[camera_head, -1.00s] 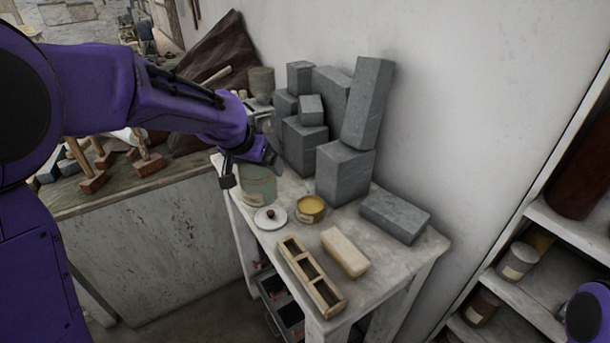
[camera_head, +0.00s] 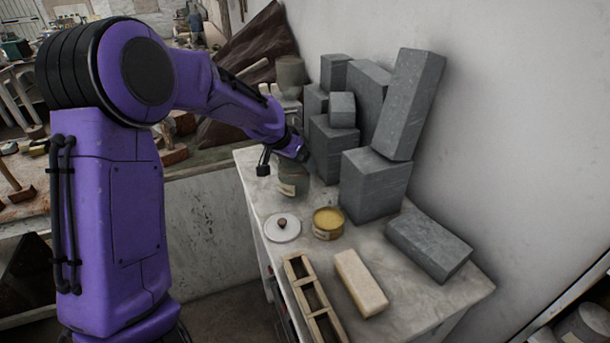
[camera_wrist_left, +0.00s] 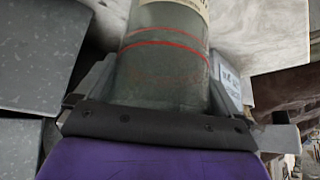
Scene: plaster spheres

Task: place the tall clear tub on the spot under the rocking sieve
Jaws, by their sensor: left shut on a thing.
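The tall clear tub (camera_head: 293,181) looks greenish, with a pale label, near the table's left back part. My left gripper (camera_head: 292,158) is shut on its upper part. In the left wrist view the tub (camera_wrist_left: 165,65) shows red lines around it, between the two fingers of the gripper (camera_wrist_left: 160,88). I cannot tell whether the tub's base touches the table. I cannot make out the rocking sieve or the spot under it for certain; my left arm covers part of the back of the table. My right gripper is not in view.
On the table (camera_head: 410,307) are a white lid with a dark knob (camera_head: 283,229), a yellow-filled tin (camera_head: 328,223), a wooden mould (camera_head: 313,300) and a pale block (camera_head: 360,283). Grey blocks (camera_head: 373,185) stand stacked to the tub's right, against the wall. A slab (camera_head: 428,246) lies in front.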

